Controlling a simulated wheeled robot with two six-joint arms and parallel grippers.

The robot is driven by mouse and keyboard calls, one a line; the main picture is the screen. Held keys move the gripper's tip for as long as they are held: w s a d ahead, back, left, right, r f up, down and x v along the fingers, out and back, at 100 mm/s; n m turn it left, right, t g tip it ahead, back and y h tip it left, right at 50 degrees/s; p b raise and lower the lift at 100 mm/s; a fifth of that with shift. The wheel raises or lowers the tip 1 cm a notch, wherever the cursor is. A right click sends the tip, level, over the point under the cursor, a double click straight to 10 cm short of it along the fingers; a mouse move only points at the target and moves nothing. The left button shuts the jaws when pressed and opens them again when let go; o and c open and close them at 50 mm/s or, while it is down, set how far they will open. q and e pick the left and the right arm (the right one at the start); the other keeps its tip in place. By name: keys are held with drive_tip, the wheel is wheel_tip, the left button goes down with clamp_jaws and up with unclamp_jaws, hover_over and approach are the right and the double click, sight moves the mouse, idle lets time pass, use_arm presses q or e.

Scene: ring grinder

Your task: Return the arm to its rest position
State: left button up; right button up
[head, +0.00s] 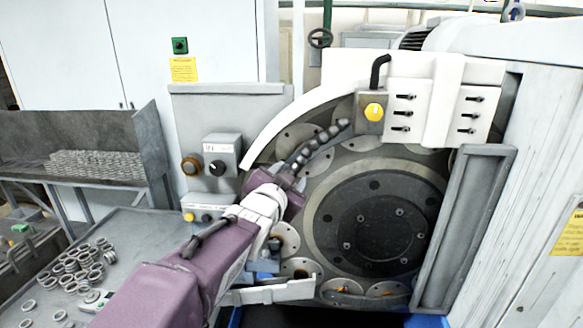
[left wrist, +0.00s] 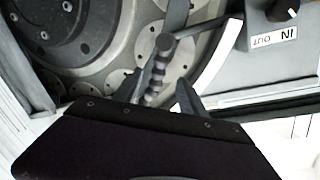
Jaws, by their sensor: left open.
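My left arm comes in from the bottom left in the head view, purple and white. Its gripper (head: 287,180) is in front of the left part of the grinder's round plate (head: 385,225). In the left wrist view the two dark fingers (left wrist: 164,92) stand apart, with no ring seen between them. A segmented coolant hose (head: 318,145) shows just beyond the gripper; in the left wrist view the hose (left wrist: 157,72) appears between the fingers. The arm hides part of the machine's lower left. My right gripper is not in view.
Loose metal rings (head: 75,268) lie on the grey table at the left. More rings (head: 97,164) fill a grey bin behind it. A control box (head: 221,153) with knobs stands left of the gripper. A grey upright frame (head: 463,230) borders the plate on the right.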

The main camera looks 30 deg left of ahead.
use_arm(q)
drive_tip(key=shift+w+f, duration=0.1)
drive_tip(key=s+d+f+g+h+b, duration=0.1)
drive_tip(key=d+f+g+h+b, duration=0.3)
drive_tip(key=f, duration=1.1)
drive_tip(key=d+f+g+b, duration=0.2)
drive_tip(key=d+f+b, duration=0.35)
drive_tip(key=f, duration=1.05)
drive_tip(key=s+d+f+n+g, duration=0.1)
drive_tip(key=s+f+g, duration=0.3)
drive_tip(key=s+f, duration=0.3)
drive_tip(key=s+d+f+n+g+b, duration=0.1)
drive_tip(key=s+f+g, duration=0.4)
drive_tip(key=s, duration=0.6)
wheel_tip(320, 180, down, 3)
drive_tip(key=shift+s+d+r+n, duration=0.1)
drive_tip(key=shift+s+d+n, duration=0.1)
drive_tip(key=shift+d+n, duration=0.45)
drive_tip(key=shift+a, duration=0.2)
